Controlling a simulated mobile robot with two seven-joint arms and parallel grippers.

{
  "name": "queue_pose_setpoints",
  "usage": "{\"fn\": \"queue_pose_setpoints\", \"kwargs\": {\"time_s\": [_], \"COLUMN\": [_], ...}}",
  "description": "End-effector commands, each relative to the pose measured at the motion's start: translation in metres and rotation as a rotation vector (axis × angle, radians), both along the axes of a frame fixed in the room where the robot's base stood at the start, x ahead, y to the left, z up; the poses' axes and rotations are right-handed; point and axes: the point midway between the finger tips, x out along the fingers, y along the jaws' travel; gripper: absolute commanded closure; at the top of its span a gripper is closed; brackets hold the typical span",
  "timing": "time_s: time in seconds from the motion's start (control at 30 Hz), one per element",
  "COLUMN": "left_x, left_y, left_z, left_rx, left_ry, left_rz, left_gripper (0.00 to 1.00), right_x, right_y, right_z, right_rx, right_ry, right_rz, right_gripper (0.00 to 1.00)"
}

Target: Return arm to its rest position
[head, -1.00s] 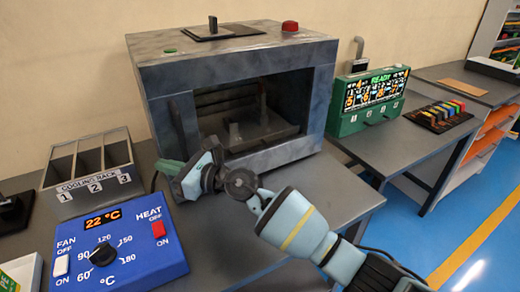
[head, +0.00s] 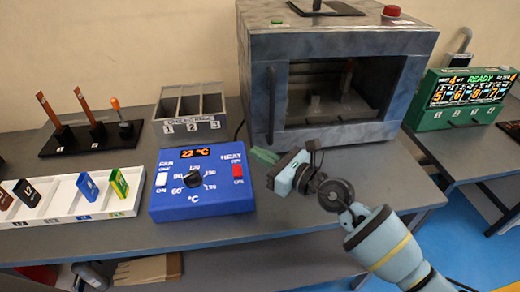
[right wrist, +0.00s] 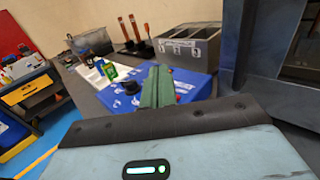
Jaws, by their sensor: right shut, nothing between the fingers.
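My right arm comes in from the lower right in the head view. Its gripper (head: 264,156) has green fingers held together, with nothing between them. It hangs in front of the grey bender machine (head: 262,40), just right of the blue heat control box (head: 205,202). In the right wrist view the shut green fingers (right wrist: 157,88) point toward the blue box (right wrist: 187,84). The box display reads 22 °C. My left gripper is in neither current view.
A cooling rack (head: 190,127) with three slots stands behind the blue box. A white tray (head: 65,213) of coloured pieces and a black tool stand (head: 85,140) are to the left. A green READY panel (head: 460,96) is at the right. The bench front is clear.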

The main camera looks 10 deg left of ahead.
Motion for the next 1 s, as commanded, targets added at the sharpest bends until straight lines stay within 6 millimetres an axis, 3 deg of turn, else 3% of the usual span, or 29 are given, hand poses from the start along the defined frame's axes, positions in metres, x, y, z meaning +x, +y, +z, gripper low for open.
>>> {"fn": "queue_pose_setpoints", "kwargs": {"time_s": [0.27,0.37,0.47,0.57,0.67,0.87,1.0], "left_x": [-0.001,-0.001,0.0,0.001,0.002,0.002,0.002], "left_y": [0.0,0.0,-0.002,-0.003,-0.003,-0.004,-0.004], "left_z": [-0.001,-0.001,0.0,0.002,0.003,0.003,0.003], "left_rx": [0.0,-0.001,-0.004,-0.008,-0.011,-0.012,-0.012], "left_ry": [0.003,0.002,0.0,-0.003,-0.006,-0.007,-0.007], "left_rz": [0.001,0.003,0.006,0.009,0.011,0.011,0.011], "left_gripper": [0.11,0.11,0.11,0.11,0.11,0.11,0.11], "right_x": [-0.002,-0.007,-0.014,-0.019,-0.023,-0.059,-0.109], "right_y": [-0.001,-0.006,-0.025,-0.063,-0.111,-0.207,-0.255], "right_z": [0.0,0.007,0.017,0.02,0.007,-0.063,-0.122], "right_rx": [0.026,0.153,0.402,0.715,1.02,1.564,1.863], "right_ry": [0.014,0.082,0.22,0.407,0.602,0.97,1.184], "right_rz": [-0.006,-0.039,-0.119,-0.243,-0.395,-0.761,-1.046], "right_gripper": [1.0,1.0,1.0,1.0,1.0,1.0,1.0]}}
